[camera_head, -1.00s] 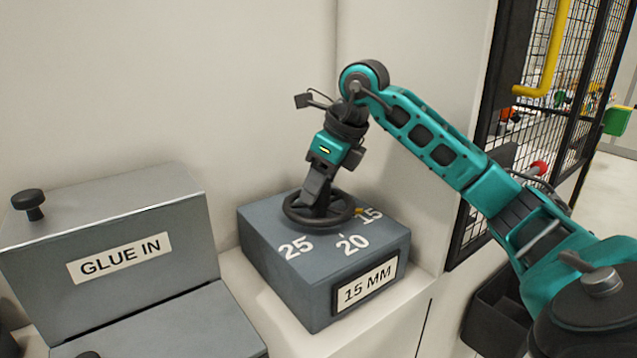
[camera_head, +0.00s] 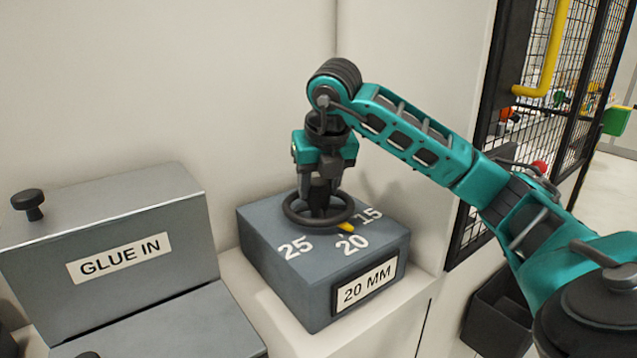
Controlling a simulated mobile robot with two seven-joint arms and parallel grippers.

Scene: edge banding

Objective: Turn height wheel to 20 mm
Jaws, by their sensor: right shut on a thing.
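The black height wheel (camera_head: 345,217) lies flat on top of a grey box (camera_head: 290,275) marked 25, 20 and 15. Its yellow pointer (camera_head: 346,227) is at the 20 mark. The label plate (camera_head: 367,288) on the box's front reads 20 MM. My right gripper (camera_head: 318,195) points down over the wheel's middle and is shut on the wheel's hub; its fingertips are partly hidden. My left gripper is not in view.
A grey GLUE IN unit (camera_head: 120,255) with a black knob (camera_head: 29,203) stands to the left. A wall is close behind the box. A black mesh fence (camera_head: 540,110) stands at the right, with a dark bin (camera_head: 497,310) below.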

